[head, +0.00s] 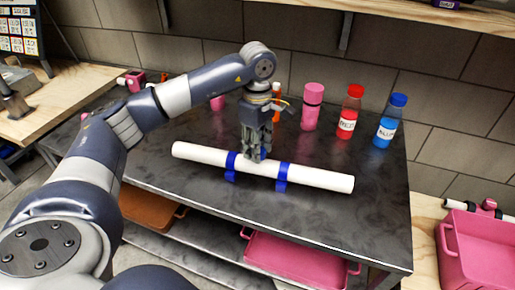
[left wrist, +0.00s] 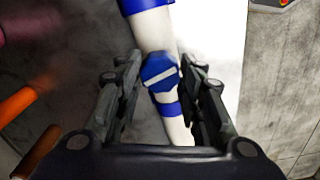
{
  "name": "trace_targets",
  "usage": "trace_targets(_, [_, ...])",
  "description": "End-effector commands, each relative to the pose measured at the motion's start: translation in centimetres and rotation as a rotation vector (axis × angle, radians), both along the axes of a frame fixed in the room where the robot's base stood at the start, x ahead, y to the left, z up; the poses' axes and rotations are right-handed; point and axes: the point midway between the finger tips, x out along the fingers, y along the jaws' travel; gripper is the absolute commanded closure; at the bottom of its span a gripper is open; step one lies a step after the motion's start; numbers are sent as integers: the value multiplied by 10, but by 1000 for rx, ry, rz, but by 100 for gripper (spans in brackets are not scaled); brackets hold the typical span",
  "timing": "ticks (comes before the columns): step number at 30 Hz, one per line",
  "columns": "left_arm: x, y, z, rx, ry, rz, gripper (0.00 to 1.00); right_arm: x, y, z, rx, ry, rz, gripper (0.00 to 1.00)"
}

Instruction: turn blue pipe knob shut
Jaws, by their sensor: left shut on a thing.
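The white pipe (head: 320,177) lies across the dark metal table in two blue clamps (head: 282,178). The blue knob (left wrist: 160,73) sits on the pipe between the clamps in the left wrist view. Its white stripe runs crosswise to the pipe, slightly slanted. My left gripper (head: 257,154) reaches down from above onto the middle of the pipe. In the left wrist view its two fingers (left wrist: 160,68) stand on either side of the knob and are shut on it. The fingers hide most of the knob in the head view. My right gripper is not in view.
Behind the pipe stand a pink bottle (head: 312,108), a red bottle (head: 348,112) and a blue bottle (head: 388,122). A pink tray (head: 290,258) lies on the shelf below. A pink crate (head: 480,250) stands at the right. The tabletop right of the pipe is clear.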

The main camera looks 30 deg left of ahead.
Motion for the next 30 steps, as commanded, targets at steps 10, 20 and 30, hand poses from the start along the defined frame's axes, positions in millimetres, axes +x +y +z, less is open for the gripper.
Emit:
trace_targets(10, [0, 0, 0, -1, -1, -203, 88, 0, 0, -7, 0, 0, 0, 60])
trace_targets(20, [0, 0, 0, -1, 0, -268, 88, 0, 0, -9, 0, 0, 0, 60])
trace_targets(30, [0, 0, 0, -1, 0, -270, 88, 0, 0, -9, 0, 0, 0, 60])
